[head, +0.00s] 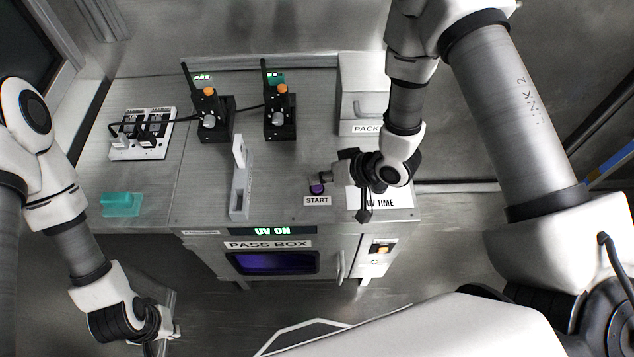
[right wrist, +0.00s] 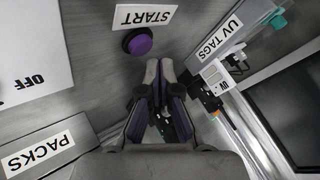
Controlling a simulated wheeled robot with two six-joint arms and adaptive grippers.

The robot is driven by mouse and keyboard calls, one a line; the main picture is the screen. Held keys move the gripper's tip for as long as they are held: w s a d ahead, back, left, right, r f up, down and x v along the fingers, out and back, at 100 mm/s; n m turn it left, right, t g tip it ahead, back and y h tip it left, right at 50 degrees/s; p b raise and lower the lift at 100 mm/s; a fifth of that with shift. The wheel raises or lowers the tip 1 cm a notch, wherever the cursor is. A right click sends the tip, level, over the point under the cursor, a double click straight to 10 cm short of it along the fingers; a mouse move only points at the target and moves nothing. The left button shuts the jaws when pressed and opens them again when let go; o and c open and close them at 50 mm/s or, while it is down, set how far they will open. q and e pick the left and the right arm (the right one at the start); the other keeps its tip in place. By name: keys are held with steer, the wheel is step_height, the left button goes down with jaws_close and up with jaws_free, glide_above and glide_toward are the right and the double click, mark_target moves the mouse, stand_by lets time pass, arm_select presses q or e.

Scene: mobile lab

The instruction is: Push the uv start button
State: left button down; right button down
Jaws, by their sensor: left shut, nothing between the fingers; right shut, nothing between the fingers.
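The purple start button (head: 317,188) sits on the grey bench top above a START label (head: 317,200). My right gripper (head: 322,179) is shut and empty, its fingertips right by the button and partly covering it. In the right wrist view the button (right wrist: 138,42) lies just beyond and left of the closed fingertips (right wrist: 159,66), with a small gap in the picture; I cannot tell the height between them. The pass box display (head: 272,231) reads UV ON, and its window (head: 274,263) glows purple. My left gripper (head: 166,334) is shut and empty, low at the left.

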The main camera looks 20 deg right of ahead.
mark_target(320, 187)
step_height(320, 187, up, 5)
steer(key=p, duration=0.4)
stand_by(0.5)
steer(key=shift+f, duration=0.1)
stand_by(0.4)
